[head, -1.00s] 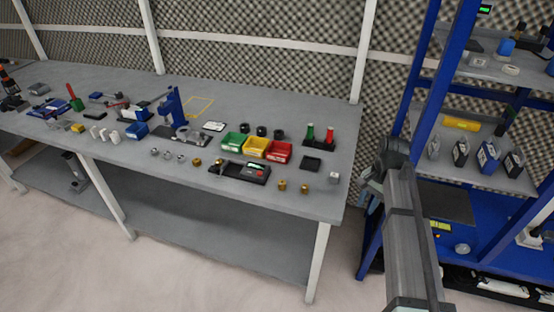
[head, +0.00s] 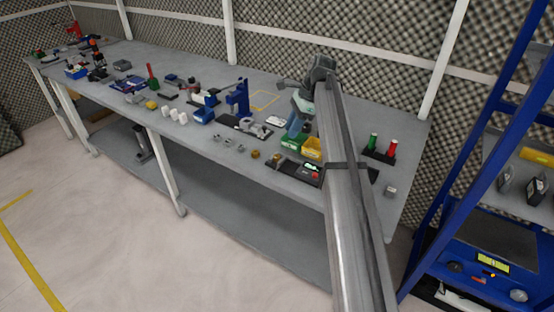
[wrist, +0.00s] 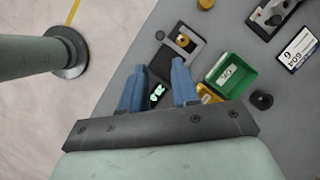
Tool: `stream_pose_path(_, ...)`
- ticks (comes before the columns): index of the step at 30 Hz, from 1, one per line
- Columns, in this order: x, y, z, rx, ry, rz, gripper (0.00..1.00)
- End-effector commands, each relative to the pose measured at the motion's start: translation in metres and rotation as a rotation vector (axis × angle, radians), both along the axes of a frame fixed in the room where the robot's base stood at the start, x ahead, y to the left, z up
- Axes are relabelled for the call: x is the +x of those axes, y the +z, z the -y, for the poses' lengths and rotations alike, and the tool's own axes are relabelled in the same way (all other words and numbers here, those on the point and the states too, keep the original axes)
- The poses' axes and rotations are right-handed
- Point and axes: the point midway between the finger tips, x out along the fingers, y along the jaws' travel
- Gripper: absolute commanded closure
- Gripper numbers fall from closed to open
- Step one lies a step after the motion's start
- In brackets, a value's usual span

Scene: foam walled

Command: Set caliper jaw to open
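The caliper (head: 308,172) lies in a dark holder near the front edge of the grey bench, partly hidden by my arm in the head view. In the wrist view the caliper (wrist: 188,41) shows a grey body with a brass round part, and a dark display with lit green marks sits between my fingers. Its jaw position is too small to tell. My gripper (wrist: 159,66) has two blue fingers spread apart with nothing held. In the head view my gripper (head: 298,125) is above the bench, near the green bin; its height above the caliper is unclear.
A green bin (head: 289,142) and a yellow bin (head: 311,151) stand behind the caliper. A rack with green and red bottles (head: 379,154) is to the right. Small metal parts and a blue press (head: 238,98) are to the left. A blue shelf (head: 474,160) stands beyond the bench's right end.

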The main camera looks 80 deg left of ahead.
Motion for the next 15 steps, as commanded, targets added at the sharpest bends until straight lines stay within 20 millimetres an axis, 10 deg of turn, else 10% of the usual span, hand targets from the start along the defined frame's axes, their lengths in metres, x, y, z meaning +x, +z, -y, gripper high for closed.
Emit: stream_pose_path(15,-0.029,-0.071,0.002,-0.002,0.001,0.0,0.7)
